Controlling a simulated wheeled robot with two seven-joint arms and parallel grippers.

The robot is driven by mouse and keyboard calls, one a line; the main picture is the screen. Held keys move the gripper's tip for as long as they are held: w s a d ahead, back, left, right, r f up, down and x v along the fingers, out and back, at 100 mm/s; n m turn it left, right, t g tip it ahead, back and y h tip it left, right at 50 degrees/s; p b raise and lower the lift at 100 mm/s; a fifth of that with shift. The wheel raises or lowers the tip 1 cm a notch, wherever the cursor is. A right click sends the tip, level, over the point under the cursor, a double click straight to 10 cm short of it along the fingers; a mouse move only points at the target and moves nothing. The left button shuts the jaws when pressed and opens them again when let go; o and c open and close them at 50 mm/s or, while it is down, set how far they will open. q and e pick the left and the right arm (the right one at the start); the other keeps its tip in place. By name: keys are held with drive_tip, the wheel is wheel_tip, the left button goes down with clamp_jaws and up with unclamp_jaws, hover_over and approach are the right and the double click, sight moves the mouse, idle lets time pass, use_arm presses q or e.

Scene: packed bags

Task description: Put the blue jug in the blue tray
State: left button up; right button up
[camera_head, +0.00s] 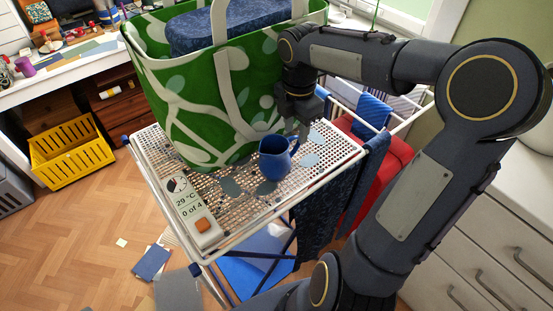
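The blue jug (273,158) stands upright on the white perforated rack top, in front of the green bag, with its handle side toward the right. My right gripper (301,130) points down just behind and right of the jug, close to its handle. Its fingertips are small and partly hidden, so I cannot tell whether they are apart or closed on the handle. No blue tray shows clearly. A flat blue surface (250,272) lies below the rack, partly hidden by the frame and my arm; I cannot tell if it is the tray. My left gripper is out of view.
A large green-and-white bag (205,105) with a dark blue bundle (232,27) fills the rack's back. A box with a dial (192,205) sits at the front left corner. Flat grey-blue patches lie around the jug. A yellow crate (72,150) stands on the floor.

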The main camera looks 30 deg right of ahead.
sight(296, 137)
drive_tip(key=f, duration=0.2)
drive_tip(key=shift+w+d+f, duration=0.1)
drive_tip(key=shift+d+f, duration=0.2)
drive_tip(key=shift+f, duration=0.1)
drive_tip(key=shift+a+f, duration=0.1)
drive_tip(key=shift+f, duration=0.35)
clamp_jaws()
